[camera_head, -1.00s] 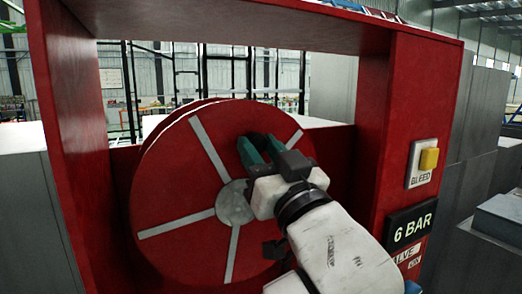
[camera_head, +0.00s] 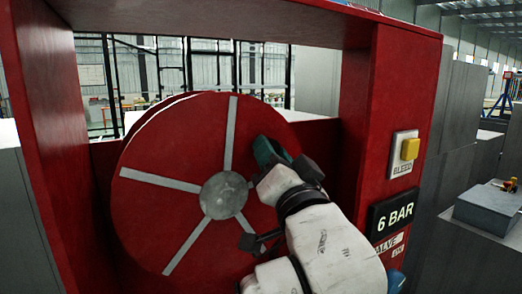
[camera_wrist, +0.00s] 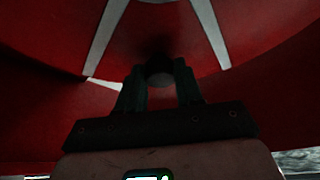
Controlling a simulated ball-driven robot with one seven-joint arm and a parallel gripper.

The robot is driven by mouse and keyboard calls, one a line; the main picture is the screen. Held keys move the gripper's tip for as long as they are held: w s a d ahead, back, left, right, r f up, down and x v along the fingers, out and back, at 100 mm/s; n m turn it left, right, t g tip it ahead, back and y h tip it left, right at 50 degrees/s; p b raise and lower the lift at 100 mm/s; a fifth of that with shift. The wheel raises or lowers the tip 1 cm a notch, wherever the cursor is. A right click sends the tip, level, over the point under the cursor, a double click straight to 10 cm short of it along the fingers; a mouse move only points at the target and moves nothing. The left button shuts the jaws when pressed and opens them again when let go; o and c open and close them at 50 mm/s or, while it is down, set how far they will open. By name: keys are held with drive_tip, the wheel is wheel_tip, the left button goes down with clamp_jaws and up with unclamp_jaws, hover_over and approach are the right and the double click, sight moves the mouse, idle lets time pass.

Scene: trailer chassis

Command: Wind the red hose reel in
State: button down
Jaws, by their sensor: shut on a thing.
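The red hose reel (camera_head: 165,215) stands upright inside a red frame, with pale grey spokes and a grey hub (camera_head: 224,195). My gripper (camera_head: 268,152) is at the upper right part of the reel's face. In the wrist view, my gripper (camera_wrist: 160,80) has its two dark fingers on either side of a dark round knob (camera_wrist: 160,74) that stands out from the red face between two pale spokes. It is shut on this knob. In the head view the knob is hidden behind the fingers.
The red frame's right post (camera_head: 375,110) carries a yellow bleed button (camera_head: 410,149) and a "6 BAR" display (camera_head: 395,211), close to the right of my arm. A grey box (camera_head: 490,205) stands farther right.

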wheel_tip(320, 180, down, 8)
drive_tip(key=w+d+m+g+h+b, duration=0.1)
drive_tip(key=d+m+g+h+b, duration=0.1)
drive_tip(key=m, duration=0.8)
drive_tip(key=shift+w+d+m+h+b, duration=0.3)
drive_tip(key=shift+w+m+h+b, duration=0.1)
drive_tip(key=shift+h+b, duration=0.4)
drive_tip(key=c, duration=0.7)
unclamp_jaws()
drive_tip(key=shift+c, duration=0.2)
drive_tip(key=shift+r, duration=0.1)
drive_tip(key=b+v, duration=0.2)
drive_tip(key=v, duration=0.8)
drive_tip(key=shift+s, duration=0.45)
